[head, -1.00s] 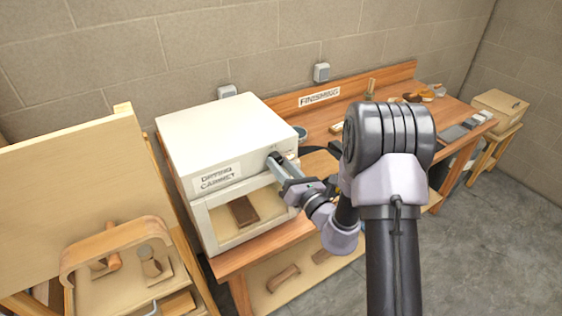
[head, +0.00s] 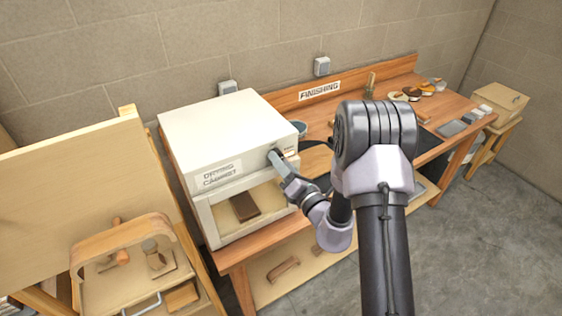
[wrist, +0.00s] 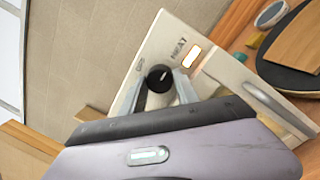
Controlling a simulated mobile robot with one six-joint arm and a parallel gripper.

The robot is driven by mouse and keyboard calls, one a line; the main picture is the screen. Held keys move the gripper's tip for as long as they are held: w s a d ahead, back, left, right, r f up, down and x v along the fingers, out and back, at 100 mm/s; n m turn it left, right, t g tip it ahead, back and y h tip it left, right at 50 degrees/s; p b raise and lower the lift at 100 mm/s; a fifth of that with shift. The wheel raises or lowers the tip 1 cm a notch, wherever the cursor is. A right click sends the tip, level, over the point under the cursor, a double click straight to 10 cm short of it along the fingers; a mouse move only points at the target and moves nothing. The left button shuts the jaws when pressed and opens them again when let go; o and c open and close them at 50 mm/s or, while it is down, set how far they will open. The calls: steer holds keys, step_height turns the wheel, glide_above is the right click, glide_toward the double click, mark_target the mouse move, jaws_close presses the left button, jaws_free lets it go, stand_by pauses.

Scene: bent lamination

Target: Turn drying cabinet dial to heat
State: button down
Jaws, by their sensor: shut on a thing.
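The white drying cabinet (head: 228,125) stands on the left end of the workbench, with its name label on the front. Its black round dial (wrist: 159,78) shows in the wrist view between my two fingers. A pale pointer mark on the dial points up and right, toward the HEAT label (wrist: 178,50). The OFF label (wrist: 139,65) is to the left. A small orange-rimmed indicator (wrist: 191,56) beside HEAT looks bright. My gripper (wrist: 157,90) is shut on the dial. In the head view my gripper (head: 279,163) reaches the cabinet's upper right front and mostly hides the dial.
Behind the cabinet's front window lies a dark block (head: 244,207). The bench (head: 322,112) runs right with a FINISHING sign, tins and other items. A wooden rack with a curved piece (head: 122,240) stands at left. Grey floor (head: 480,240) is open at right.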

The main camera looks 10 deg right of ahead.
steer(key=c, duration=1.2)
jaws_free()
steer(key=p+v, duration=0.1)
steer(key=v, duration=1.6)
steer(key=shift+s, duration=0.25)
steer(key=shift+w, duration=0.1)
